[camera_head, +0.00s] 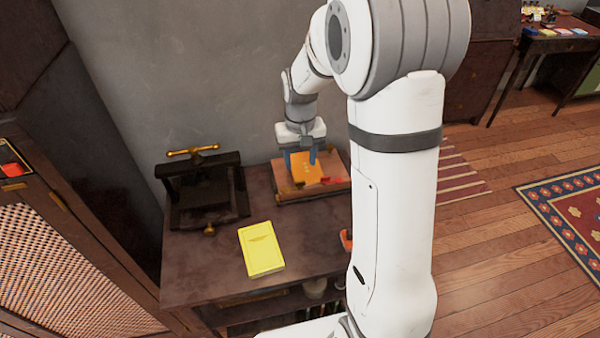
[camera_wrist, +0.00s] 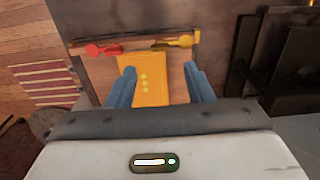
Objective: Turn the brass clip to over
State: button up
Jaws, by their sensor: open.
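The brass clip (camera_wrist: 176,43) is a yellow lever with a round end, on the wooden rail at the top of the wrist view. Its thin end points left, close to the edge of an orange book (camera_wrist: 150,82). The orange book lies on a wooden board (camera_head: 330,187) on the table. My gripper (camera_wrist: 160,69) is open and empty, its blue fingers on either side of the book in the wrist view. The gripper (camera_head: 300,163) hangs over the board.
A black press (camera_head: 205,190) with a brass handle stands left on the dark table (camera_head: 205,265). A yellow book (camera_head: 261,249) lies nearer the front. An orange-red object (camera_head: 346,240) is partly hidden behind my arm. The wall is close behind the board.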

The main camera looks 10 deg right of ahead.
notch_tip(320, 180, down, 8)
jog(key=shift+r, duration=0.2)
jog(key=shift+c, duration=0.5)
jog(key=c, duration=0.9)
